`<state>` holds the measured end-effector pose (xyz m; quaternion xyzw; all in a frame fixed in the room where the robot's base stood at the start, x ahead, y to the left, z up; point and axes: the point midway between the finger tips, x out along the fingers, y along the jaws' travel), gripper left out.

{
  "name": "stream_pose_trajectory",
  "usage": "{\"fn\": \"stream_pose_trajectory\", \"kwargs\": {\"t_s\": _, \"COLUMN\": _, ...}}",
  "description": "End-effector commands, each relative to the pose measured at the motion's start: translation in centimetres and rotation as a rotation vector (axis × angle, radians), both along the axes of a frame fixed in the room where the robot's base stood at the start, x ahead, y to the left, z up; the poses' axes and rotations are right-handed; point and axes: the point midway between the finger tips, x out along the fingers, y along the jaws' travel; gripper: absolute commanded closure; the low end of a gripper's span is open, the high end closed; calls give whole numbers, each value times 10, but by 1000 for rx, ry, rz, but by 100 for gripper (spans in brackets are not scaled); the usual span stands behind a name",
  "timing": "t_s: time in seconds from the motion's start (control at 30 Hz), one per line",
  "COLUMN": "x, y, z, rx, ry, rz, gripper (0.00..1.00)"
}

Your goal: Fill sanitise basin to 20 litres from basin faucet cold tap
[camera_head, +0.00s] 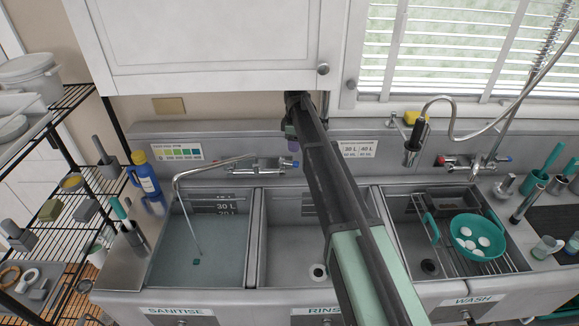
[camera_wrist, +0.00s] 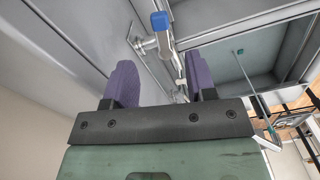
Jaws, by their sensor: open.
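The sanitise basin (camera_head: 158,262) is at the left in the head view and holds bluish water. Its 30 L mark shows above the water, and the lower mark sits at about the waterline, partly unreadable. The basin faucet (camera_head: 250,164) is on the back wall, its spout (camera_head: 205,168) swung over this basin. A thin line runs down from the spout end to a small teal piece; I cannot tell if it is a stream. The blue-ended cold tap (camera_head: 295,164) also shows in the wrist view (camera_wrist: 160,20). My gripper (camera_wrist: 160,68) is open, its purple fingers near the tap, nothing held.
The rinse basin (camera_head: 262,278) is in the middle, partly behind my arm. A wire shelf (camera_head: 75,155) and blue bottle (camera_head: 145,178) stand left. A cabinet (camera_head: 205,45) hangs above.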

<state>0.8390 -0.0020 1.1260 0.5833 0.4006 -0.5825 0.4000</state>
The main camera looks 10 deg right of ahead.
Motion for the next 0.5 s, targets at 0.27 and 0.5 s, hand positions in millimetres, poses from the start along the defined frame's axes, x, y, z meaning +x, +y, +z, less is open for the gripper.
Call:
{"fn": "stream_pose_trajectory", "kwargs": {"t_s": 0.27, "x": 0, "y": 1, "z": -76, "rx": 0, "ry": 0, "rz": 0, "gripper": 49}}
{"fn": "stream_pose_trajectory", "kwargs": {"t_s": 0.5, "x": 0, "y": 1, "z": -89, "rx": 0, "ry": 0, "rz": 0, "gripper": 49}}
